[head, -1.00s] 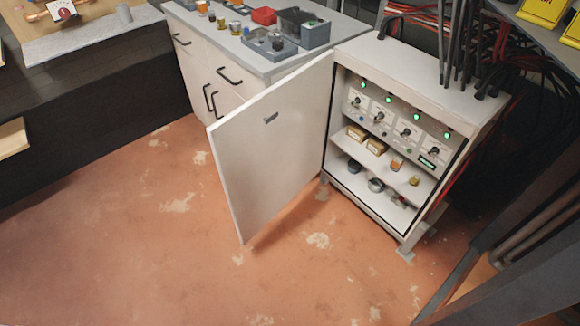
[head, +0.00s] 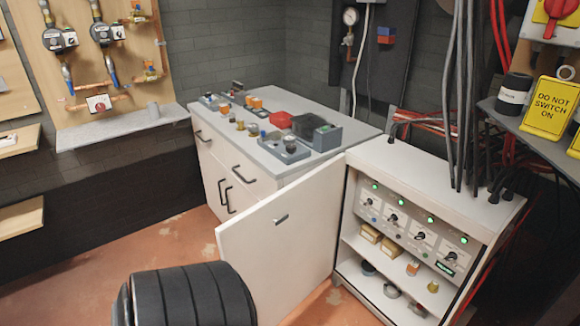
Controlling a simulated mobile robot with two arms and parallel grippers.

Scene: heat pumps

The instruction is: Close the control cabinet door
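The control cabinet (head: 440,162) stands right of centre, a white box with its front open. Inside are a panel with green lights and knobs, and shelves with small parts. Its white door (head: 290,250) is hinged at the cabinet's left edge and stands wide open, swung out to the left and toward me. A small dark handle (head: 282,219) is on the door's face. A black ribbed part of my own arm (head: 185,297) covers the bottom left, in front of the door's lower left corner. Neither gripper shows.
A white drawer unit (head: 235,170) with a grey top holding small parts stands behind the door. A shelf with a yellow sign (head: 550,108) is at the right. Orange floor (head: 160,245) is clear at the left.

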